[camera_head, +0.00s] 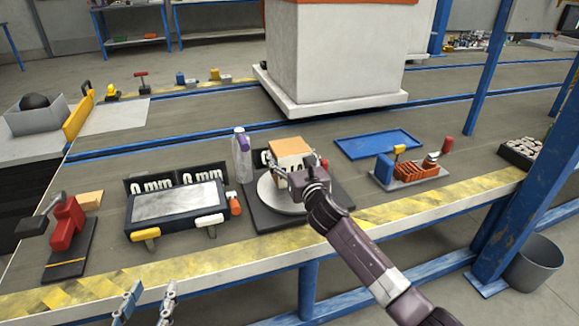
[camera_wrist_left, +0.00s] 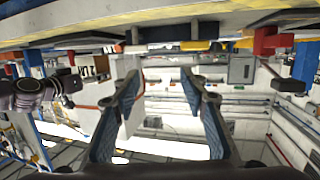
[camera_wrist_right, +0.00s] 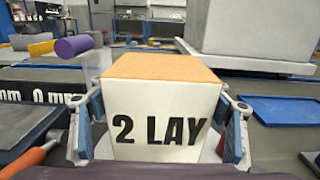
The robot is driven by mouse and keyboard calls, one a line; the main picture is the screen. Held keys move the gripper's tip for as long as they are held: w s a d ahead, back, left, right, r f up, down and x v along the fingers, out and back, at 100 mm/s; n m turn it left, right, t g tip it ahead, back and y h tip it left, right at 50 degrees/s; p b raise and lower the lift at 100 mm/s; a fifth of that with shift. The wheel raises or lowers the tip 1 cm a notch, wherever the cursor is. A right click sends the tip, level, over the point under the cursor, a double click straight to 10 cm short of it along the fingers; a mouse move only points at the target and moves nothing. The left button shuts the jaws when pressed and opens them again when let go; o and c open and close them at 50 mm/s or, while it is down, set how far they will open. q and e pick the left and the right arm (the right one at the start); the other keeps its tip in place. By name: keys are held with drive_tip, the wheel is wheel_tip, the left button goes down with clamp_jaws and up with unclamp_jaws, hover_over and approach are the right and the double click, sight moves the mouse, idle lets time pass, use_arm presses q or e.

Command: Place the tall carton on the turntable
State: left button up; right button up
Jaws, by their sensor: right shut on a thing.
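The carton (camera_head: 291,150) has a tan top and pale sides. In the right wrist view the carton (camera_wrist_right: 160,115) shows "2 LAY" on its near face. My right gripper (camera_head: 297,167) is shut on it, with one finger along each side. The carton is upright over the grey round turntable (camera_head: 270,196), which sits on a dark square base. The gripper hides the carton's lower edge, so I cannot tell if it touches the disc. My left gripper (camera_head: 149,290) is open and empty in front of the bench edge; its spread fingers show in the left wrist view (camera_wrist_left: 160,85).
A white bottle with a purple cap (camera_head: 242,158) stands close left of the turntable. A flat gauge box (camera_head: 177,203) lies further left, and a red clamp (camera_head: 67,217) beyond it. A blue tray (camera_head: 378,144) and a clamp fixture (camera_head: 412,170) are to the right. A large white block (camera_head: 330,65) stands behind.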

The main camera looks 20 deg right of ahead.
wheel_tip(320, 180, down, 3)
drive_tip(key=shift+b, duration=0.65)
use_arm(q)
wheel_tip(320, 180, up, 8)
drive_tip(key=d+t+h, duration=0.1)
drive_tip(key=t, duration=0.3)
drive_tip(key=shift+w, duration=0.3)
use_arm(e)
drive_tip(key=shift+f, duration=0.1)
use_arm(q)
drive_tip(key=shift+d+r, duration=0.15)
use_arm(e)
drive_tip(key=shift+f, duration=0.1)
drive_tip(key=o, duration=1.5)
drive_tip(key=shift+c, duration=0.2)
use_arm(q)
drive_tip(key=shift+r, duration=0.2)
